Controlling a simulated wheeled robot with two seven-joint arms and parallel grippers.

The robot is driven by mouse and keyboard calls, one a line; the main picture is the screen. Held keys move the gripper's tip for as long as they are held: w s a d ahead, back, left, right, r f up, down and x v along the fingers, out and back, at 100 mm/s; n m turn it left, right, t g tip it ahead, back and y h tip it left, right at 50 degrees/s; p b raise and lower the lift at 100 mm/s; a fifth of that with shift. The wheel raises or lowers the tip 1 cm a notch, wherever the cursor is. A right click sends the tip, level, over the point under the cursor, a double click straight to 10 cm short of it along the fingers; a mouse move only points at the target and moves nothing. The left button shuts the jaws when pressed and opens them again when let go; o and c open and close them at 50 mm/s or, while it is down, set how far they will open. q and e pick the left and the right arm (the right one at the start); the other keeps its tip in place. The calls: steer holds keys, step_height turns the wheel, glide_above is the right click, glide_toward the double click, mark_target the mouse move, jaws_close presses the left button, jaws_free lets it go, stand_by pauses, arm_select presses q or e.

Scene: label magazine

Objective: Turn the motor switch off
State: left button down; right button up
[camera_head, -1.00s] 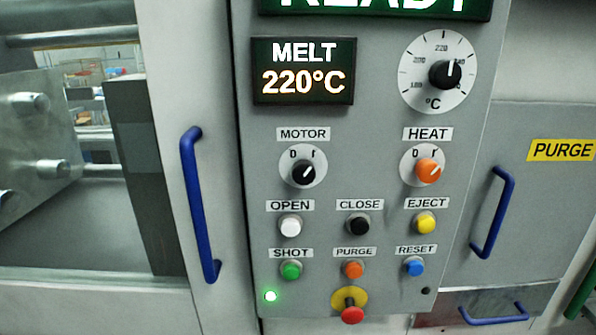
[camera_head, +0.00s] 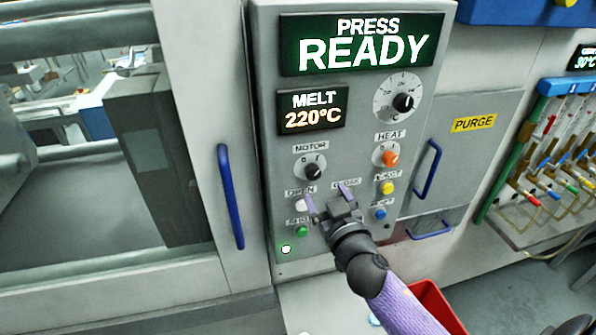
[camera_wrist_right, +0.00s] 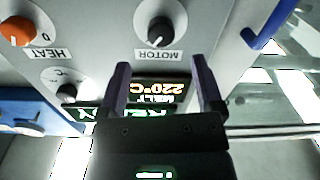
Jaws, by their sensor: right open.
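The motor switch (camera_head: 313,172) is a black knob on a white disc under the MOTOR label on the grey control panel (camera_head: 265,160). Its white pointer tilts to the upper right, toward the I mark. In the right wrist view the motor switch (camera_wrist_right: 160,32) appears upside down, beyond the fingertips. My right gripper (camera_head: 330,198) is open and empty, in front of the panel's button rows, below the motor switch in the head view. In the right wrist view the open right gripper (camera_wrist_right: 160,65) shows a clear gap between its fingers. My left gripper is not in view.
The orange heat switch (camera_head: 390,157) is right of the motor switch. My right gripper partly covers the buttons below. A blue door handle (camera_head: 231,197) stands left of the panel, another (camera_head: 429,168) right. The screen (camera_head: 360,45) reads PRESS READY. A green lamp (camera_head: 286,249) is lit.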

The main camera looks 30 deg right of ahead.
mark_target(315, 176)
steer(key=x, duration=0.6)
steer(key=shift+w, duration=0.3)
jaws_close()
